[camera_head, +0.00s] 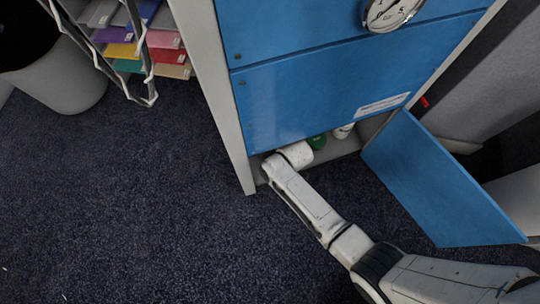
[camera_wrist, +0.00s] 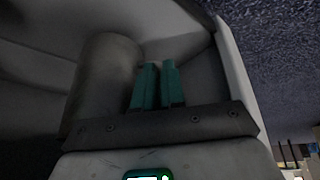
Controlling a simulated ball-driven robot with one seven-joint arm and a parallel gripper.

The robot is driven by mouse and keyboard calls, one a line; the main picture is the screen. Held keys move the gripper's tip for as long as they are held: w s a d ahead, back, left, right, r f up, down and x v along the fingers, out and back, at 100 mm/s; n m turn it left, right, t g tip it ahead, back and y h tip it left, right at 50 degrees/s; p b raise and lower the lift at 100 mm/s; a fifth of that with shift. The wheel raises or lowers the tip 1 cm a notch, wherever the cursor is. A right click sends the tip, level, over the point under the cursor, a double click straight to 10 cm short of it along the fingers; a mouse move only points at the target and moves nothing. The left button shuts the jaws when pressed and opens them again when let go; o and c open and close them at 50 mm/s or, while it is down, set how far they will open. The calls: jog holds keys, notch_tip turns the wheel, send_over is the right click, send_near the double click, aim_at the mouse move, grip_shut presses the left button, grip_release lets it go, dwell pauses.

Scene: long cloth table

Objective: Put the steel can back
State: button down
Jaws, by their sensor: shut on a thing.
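A dull grey cylinder, apparently the steel can (camera_wrist: 105,82), stands at the left in the wrist view, close beside the teal fingers of my gripper (camera_wrist: 157,86). The fingers are close together, and my gripper is shut on it; the contact itself is not clear. In the head view my arm reaches into the low bottom compartment of the blue cabinet (camera_head: 310,85).
The blue door (camera_head: 430,180) hangs open at the right. A paper rack (camera_head: 150,45) and grey bin (camera_head: 65,85) stand at left. The dark carpet (camera_head: 130,210) is clear.

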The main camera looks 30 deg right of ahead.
jog(key=shift+s+f, duration=0.1)
jog(key=shift+f, duration=0.4)
jog(key=shift+f, duration=0.15)
jog(key=c, duration=1.1)
grip_release()
jog(key=shift+c, duration=0.2)
jog(key=shift+s, duration=0.1)
